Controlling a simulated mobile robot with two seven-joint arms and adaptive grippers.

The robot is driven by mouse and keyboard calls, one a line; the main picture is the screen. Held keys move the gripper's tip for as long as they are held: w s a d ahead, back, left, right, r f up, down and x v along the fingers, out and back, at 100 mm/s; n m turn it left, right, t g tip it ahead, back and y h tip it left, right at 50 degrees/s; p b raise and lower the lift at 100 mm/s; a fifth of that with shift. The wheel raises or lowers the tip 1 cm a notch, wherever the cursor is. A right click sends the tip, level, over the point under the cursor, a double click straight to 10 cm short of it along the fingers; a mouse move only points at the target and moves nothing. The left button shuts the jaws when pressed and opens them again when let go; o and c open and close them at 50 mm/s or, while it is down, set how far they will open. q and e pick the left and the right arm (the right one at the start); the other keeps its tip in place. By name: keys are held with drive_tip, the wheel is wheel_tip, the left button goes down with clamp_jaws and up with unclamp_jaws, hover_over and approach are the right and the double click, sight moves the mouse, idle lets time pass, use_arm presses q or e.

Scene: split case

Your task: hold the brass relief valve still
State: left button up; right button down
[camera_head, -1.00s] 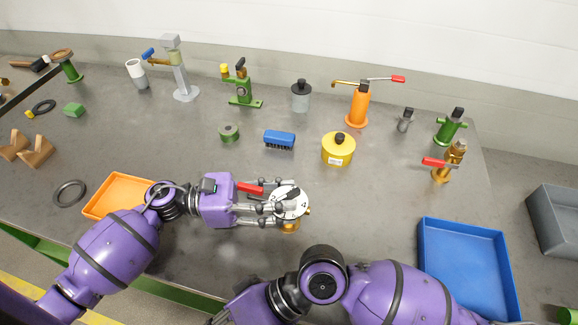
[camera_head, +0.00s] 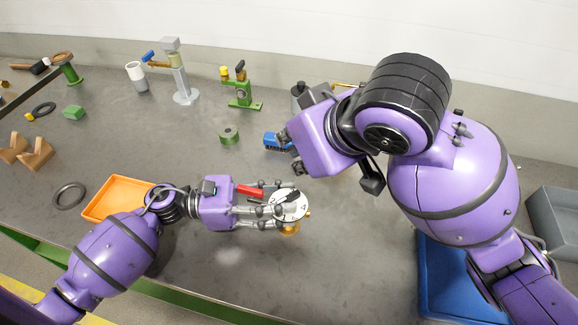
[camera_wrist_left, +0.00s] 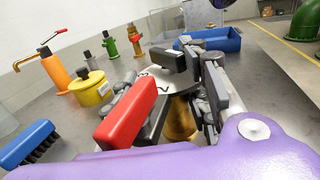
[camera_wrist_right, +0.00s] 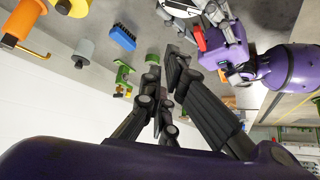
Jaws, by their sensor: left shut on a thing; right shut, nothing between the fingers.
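The brass relief valve (camera_head: 289,228) stands on the grey table, with a white marked disc on top, a black knob and a red lever. In the left wrist view its brass body (camera_wrist_left: 180,118) shows below the disc. My left gripper (camera_head: 277,209) comes in from the left and is shut around the valve. Its fingers partly hide the body and disc. My right gripper (camera_wrist_right: 165,68) is shut and empty in the right wrist view, apart from the valve. In the head view its hand is above the table behind the valve, its fingers mostly hidden.
A blue brush (camera_head: 272,141) and green disc (camera_head: 229,136) lie behind the valve. An orange tray (camera_head: 116,190) is at left, a blue tray (camera_head: 432,282) at right, partly under my right arm. A yellow pot (camera_wrist_left: 92,90) and orange bottle (camera_wrist_left: 56,73) stand nearby.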

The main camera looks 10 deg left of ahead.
sight(288, 199)
drive_tip(key=shift+w+a+f, duration=0.25)
drive_tip(key=shift+f, duration=1.05)
drive_tip(key=shift+w+a+f, duration=0.2)
drive_tip(key=shift+w+f, duration=0.05)
drive_tip(key=shift+f, duration=1.05)
drive_tip(key=shift+w+a+f, duration=0.25)
drive_tip(key=shift+f, duration=1.05)
drive_tip(key=shift+d, duration=0.35)
drive_tip(key=shift+s+d+f, duration=0.1)
drive_tip(key=shift+d+f, duration=0.1)
drive_tip(key=shift+d, duration=0.25)
drive_tip(key=shift+s+d+r, duration=0.2)
drive_tip(key=shift+s+d, duration=0.05)
drive_tip(key=shift+d, duration=0.25)
drive_tip(key=shift+a, duration=0.1)
idle(0.5)
